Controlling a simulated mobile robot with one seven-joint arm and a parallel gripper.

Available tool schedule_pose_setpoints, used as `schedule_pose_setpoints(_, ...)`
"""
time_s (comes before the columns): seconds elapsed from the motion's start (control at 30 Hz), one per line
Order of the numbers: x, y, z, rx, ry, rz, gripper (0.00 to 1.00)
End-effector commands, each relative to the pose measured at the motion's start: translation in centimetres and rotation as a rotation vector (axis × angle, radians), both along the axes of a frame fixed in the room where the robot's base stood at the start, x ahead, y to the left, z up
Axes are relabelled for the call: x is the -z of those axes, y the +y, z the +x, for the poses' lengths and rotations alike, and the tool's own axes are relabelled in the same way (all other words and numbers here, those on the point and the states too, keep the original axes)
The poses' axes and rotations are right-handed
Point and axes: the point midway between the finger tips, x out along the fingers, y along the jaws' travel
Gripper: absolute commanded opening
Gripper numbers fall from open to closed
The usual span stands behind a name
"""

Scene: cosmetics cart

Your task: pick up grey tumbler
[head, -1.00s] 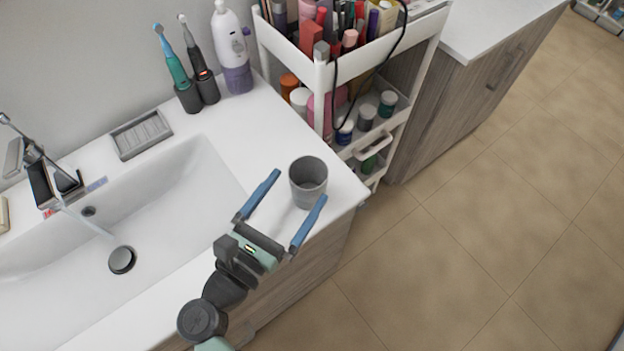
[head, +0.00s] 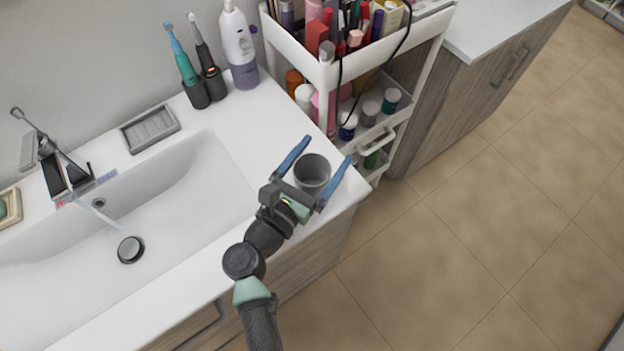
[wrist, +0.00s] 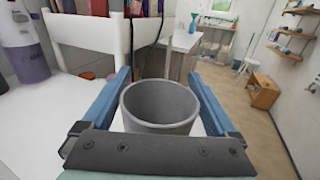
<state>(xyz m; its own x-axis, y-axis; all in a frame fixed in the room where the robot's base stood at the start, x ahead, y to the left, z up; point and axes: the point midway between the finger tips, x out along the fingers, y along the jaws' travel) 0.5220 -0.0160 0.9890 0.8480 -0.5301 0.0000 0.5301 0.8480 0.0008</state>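The grey tumbler (head: 312,172) stands upright on the right end of the white sink counter, near its edge. My gripper (head: 322,150) is open, with one blue finger on each side of the tumbler. In the wrist view the tumbler (wrist: 160,104) sits between the two spread fingers of my gripper (wrist: 162,84), close in front of the palm. Gaps show between the tumbler's rim and the fingers. The tumbler looks empty, and its lower part is hidden by the palm bar.
A white cart (head: 327,78) full of cosmetics stands just behind the counter's right end. The sink basin (head: 190,190) is to the left. Two electric toothbrushes (head: 197,92) and a purple-white bottle (head: 240,50) stand at the back. Floor is open to the right.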

Motion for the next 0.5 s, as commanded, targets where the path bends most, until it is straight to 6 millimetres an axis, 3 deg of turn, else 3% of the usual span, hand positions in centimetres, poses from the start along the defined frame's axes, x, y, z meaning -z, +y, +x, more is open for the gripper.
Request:
schedule_pose_setpoints(0.07, 0.0, 0.01, -0.02, 0.0, 0.0, 0.0, 0.77)
schedule_pose_setpoints(0.5, -0.04, 0.04, -0.02, 0.0, -0.001, -0.001, 0.0)
